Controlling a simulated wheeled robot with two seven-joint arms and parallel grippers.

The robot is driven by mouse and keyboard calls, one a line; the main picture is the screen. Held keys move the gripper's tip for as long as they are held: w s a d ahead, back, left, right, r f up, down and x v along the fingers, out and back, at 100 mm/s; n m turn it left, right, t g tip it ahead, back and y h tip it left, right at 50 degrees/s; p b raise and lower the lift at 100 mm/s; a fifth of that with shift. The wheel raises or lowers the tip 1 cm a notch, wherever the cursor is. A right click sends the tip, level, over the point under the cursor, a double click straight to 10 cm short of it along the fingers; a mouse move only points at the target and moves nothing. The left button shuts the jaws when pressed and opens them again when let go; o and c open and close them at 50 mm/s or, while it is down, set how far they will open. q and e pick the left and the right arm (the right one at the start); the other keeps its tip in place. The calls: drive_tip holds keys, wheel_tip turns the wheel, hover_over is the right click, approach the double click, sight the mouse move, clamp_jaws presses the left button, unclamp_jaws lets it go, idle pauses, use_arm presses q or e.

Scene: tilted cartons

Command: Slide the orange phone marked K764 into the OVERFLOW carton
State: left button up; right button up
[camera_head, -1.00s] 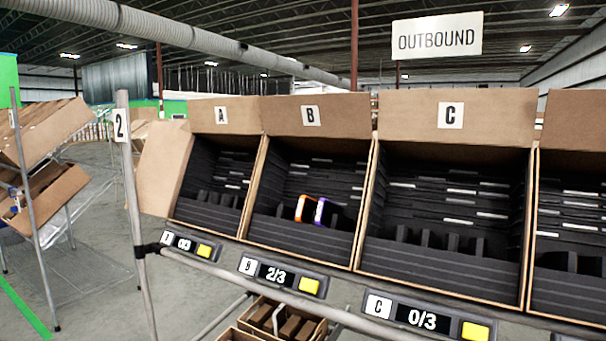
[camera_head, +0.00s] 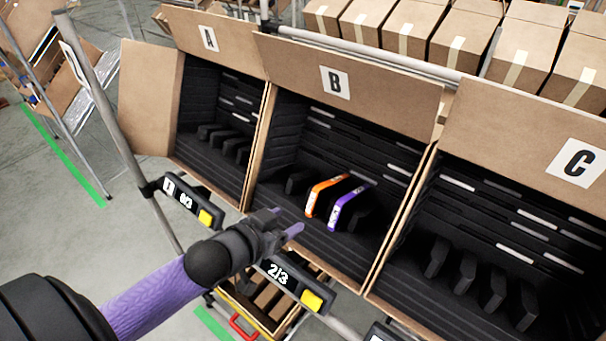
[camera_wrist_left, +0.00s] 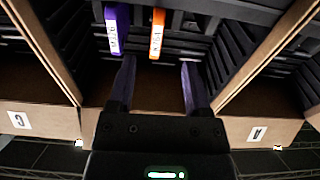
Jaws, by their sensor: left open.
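The orange phone (camera_head: 325,192) stands on edge among dark dividers in carton B (camera_head: 262,150). It also shows in the left wrist view (camera_wrist_left: 157,34), with a white label too small to read surely. A purple phone (camera_head: 345,208) stands beside it, and also shows in the left wrist view (camera_wrist_left: 117,30). My left gripper (camera_head: 284,221) is open and empty at the front of carton B, apart from the phones. In the left wrist view its fingers (camera_wrist_left: 158,85) point toward the orange phone. No carton marked OVERFLOW can be made out. My right gripper is not in view.
Carton A (camera_head: 210,90) is at the left and carton C (camera_head: 540,130) at the right, both with dark dividers. A display reading 2/3 with a yellow button (camera_head: 312,300) sits below carton B. A lower box (camera_head: 240,300) is under the rail.

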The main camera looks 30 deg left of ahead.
sight(309, 209)
use_arm(q)
drive_tip(key=b+x, duration=0.2)
drive_tip(key=x, duration=0.6)
drive_tip(key=shift+w+d, duration=0.2)
drive_tip(key=shift+w, duration=0.05)
drive_tip(key=shift+w+f+b, duration=0.1)
drive_tip(key=shift+w+b, duration=0.2)
drive_tip(key=shift+w, duration=0.05)
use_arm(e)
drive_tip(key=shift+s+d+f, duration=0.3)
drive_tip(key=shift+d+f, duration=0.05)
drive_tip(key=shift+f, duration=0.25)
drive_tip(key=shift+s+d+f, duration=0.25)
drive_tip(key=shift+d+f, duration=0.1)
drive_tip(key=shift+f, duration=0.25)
use_arm(q)
clamp_jaws()
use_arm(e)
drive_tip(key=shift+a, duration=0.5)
use_arm(q)
drive_tip(key=c, duration=0.6)
unclamp_jaws()
clamp_jaws()
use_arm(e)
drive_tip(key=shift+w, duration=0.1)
